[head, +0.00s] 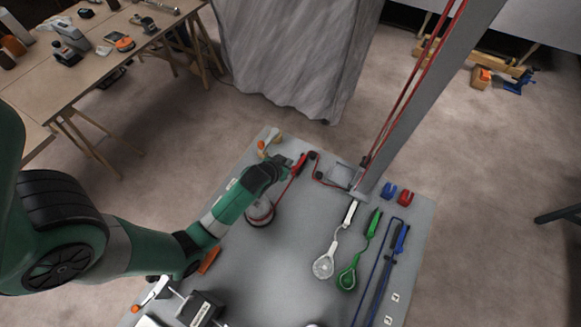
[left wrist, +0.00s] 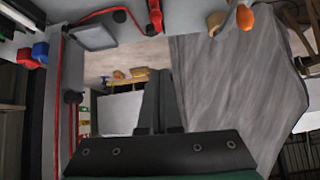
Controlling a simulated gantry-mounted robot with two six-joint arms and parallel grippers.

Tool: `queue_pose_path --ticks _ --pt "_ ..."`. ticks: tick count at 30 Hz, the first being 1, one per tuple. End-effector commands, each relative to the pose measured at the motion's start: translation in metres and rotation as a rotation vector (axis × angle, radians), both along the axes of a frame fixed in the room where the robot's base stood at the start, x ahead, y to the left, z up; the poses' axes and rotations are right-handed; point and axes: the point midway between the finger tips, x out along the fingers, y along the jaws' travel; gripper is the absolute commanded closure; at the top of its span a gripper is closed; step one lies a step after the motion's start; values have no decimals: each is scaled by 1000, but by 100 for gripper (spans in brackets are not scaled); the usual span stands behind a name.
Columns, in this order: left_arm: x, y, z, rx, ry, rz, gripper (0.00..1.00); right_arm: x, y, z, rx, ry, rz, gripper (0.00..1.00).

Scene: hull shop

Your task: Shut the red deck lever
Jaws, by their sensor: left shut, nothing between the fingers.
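The red deck lever (head: 299,164) is near the far edge of the grey deck panel (head: 285,262), with a red line running down from it towards a round fitting (head: 260,212). My left gripper (head: 284,160) is shut and empty, close beside the lever on its left. I cannot tell whether they touch. In the left wrist view the lever (left wrist: 155,14) shows at the top edge, partly cut off, and the shut fingers (left wrist: 158,95) are below it. Whether the lever stands open or shut is unclear. My right gripper is not in view.
White (head: 351,212), green (head: 374,220) and blue (head: 402,238) levers lie to the right. An orange-tipped fitting (head: 263,146) sits at the far left corner. The panel's middle is mostly clear.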

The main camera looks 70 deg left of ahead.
Motion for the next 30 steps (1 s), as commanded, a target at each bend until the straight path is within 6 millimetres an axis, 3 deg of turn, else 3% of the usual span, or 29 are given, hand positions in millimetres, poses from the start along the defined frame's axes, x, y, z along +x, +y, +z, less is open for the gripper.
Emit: queue_pose_path --ticks 8,13,20,24,30 --pt "7 8 -18 1 2 3 100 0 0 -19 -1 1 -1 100" --pt "26 23 -46 1 0 2 100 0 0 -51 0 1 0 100" --pt "53 46 -75 0 4 2 100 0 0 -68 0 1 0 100" --pt "42 39 -93 -1 6 0 100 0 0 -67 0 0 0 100" --pt "36 35 -105 2 3 1 100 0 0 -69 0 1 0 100"
